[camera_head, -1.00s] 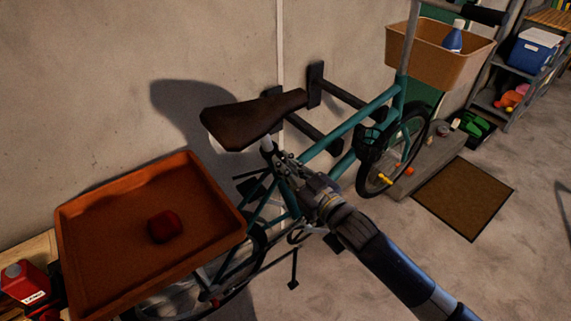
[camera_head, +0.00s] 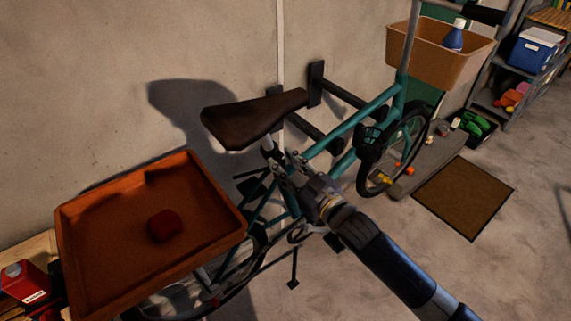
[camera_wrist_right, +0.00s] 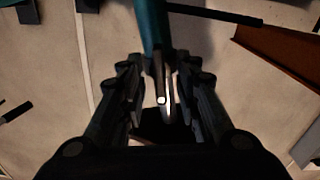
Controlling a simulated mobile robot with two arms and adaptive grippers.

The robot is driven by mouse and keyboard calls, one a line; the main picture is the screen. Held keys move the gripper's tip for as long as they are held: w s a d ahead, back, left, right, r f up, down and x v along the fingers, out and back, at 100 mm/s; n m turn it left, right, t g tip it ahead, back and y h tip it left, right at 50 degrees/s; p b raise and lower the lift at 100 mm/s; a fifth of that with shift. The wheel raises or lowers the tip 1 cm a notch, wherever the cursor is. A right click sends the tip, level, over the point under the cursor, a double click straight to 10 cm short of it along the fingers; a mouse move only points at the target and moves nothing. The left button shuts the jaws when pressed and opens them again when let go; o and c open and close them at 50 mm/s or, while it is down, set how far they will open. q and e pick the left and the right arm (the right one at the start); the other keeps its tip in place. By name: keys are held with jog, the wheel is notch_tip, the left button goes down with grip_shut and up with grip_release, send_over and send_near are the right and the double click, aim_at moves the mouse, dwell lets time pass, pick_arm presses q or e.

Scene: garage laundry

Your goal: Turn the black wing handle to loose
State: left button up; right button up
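The teal bicycle (camera_head: 345,129) stands along the wall with its brown saddle (camera_head: 250,118) toward me. My right gripper (camera_head: 280,162) is at the seat-post area just below the saddle. In the right wrist view its two fingers (camera_wrist_right: 159,78) are apart, one on each side of the teal frame tube (camera_wrist_right: 152,28). A small bright metal bolt or pin shows between them. I cannot clearly pick out the black wing handle; it is dark there and the fingers may cover it. My left gripper is not in view.
An orange tray (camera_head: 105,225) with a red lump (camera_head: 164,226) sits over the rear wheel. A tan basket (camera_head: 436,55) holding a blue bottle (camera_head: 454,36) is at the front. Black wall brackets (camera_head: 316,82) reach toward the bicycle. A brown mat (camera_head: 464,197) lies on the floor to the right.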

jog(key=v, duration=1.1)
jog(key=shift+s+d, duration=0.25)
jog(key=shift+s, duration=0.05)
jog(key=shift+f, duration=0.1)
jog(key=w+d+f+m+g+h, duration=0.1)
jog(key=d+f+m+h, duration=0.2)
jog(key=f, duration=0.8)
jog(key=w+d+f+g+h, duration=0.1)
jog(key=d+f+h, duration=0.2)
jog(key=d+f, duration=0.5)
jog(key=s+d+f+m+g+h, duration=0.15)
jog(key=s+f, duration=0.25)
jog(key=f, duration=0.5)
jog(key=s+d+f+m+g+h, duration=0.15)
jog(key=s+f, duration=0.25)
jog(key=f, duration=0.6)
jog(key=s+d+f+g+h, duration=0.1)
jog(key=s+d+f+g, duration=0.25)
jog(key=s+f, duration=1)
jog(key=s+a+f+g, duration=0.1)
jog(key=s+f+g, duration=0.1)
jog(key=s, duration=0.9)
jog(key=s+a+f+g, duration=0.1)
jog(key=s+f+g, duration=0.2)
jog(key=s, duration=0.9)
notch_tip(320, 180, down, 3)
jog(key=shift+s+r+m+h, duration=0.2)
jog(key=shift+s+m+h, duration=0.1)
jog(key=shift+m, duration=0.1)
